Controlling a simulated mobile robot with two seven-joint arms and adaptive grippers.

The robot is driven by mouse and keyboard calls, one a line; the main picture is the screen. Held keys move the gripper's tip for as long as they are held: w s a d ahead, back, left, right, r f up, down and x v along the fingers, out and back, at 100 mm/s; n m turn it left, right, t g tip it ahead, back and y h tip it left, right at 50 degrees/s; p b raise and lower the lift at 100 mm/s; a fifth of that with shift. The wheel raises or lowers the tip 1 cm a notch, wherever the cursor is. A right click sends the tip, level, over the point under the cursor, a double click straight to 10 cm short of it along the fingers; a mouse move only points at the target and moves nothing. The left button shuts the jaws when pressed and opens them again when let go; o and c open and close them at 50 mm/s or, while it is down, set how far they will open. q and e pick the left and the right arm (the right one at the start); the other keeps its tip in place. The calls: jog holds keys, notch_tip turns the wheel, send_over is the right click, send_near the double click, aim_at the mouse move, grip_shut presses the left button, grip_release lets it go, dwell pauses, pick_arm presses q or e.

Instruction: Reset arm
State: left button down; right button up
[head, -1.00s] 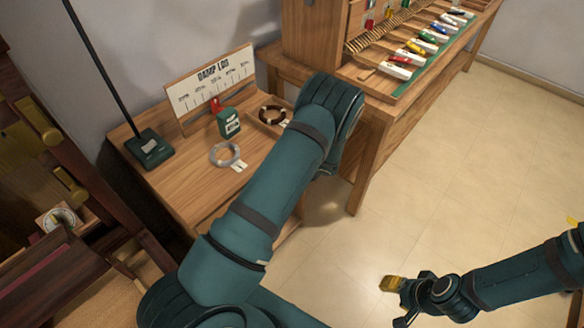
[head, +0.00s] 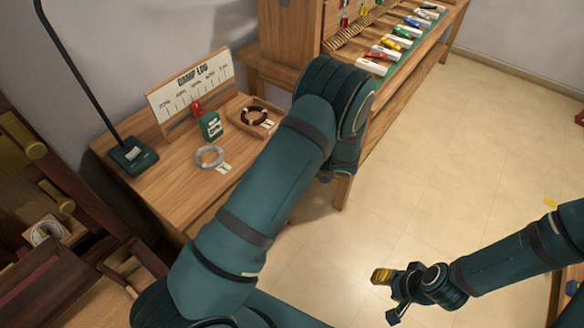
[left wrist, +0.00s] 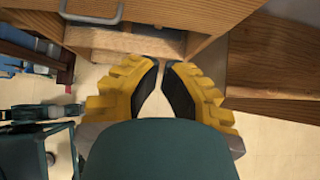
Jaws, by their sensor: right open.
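My right gripper (head: 387,296) is open at the lower right of the head view. One yellow fingertip shows clearly, and bare floor lies between and beyond its fingers. My left arm crosses the middle of the head view and its gripper is hidden there. In the left wrist view my left gripper (left wrist: 163,66) shows two yellow fingers with dark pads. Their tips lie close together with a narrow gap, and nothing shows between them. Wooden furniture (left wrist: 220,14) with a metal handle (left wrist: 92,14) lies beyond the tips.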

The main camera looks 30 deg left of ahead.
pick_arm(q)
jog(key=shift+d+r, duration=0.25)
jog(key=s+d+f+n+g+h, duration=0.3)
jog(key=s+f+n+h, duration=0.15)
jog(key=s, duration=0.35)
jog(key=s+d+r+n+t+h, duration=0.1)
jog(key=s+d+n+t+h, duration=0.1)
jog(key=s+d+n+h, duration=0.6)
jog(key=shift+s+d+r+n+t, duration=0.35)
jog(key=shift+s+d+n, duration=1.15)
jog(key=shift+s+n, duration=2.35)
jog(key=shift+w+f+n, duration=0.1)
jog(key=shift+w+n, duration=0.7)
jog(key=shift+w, duration=0.05)
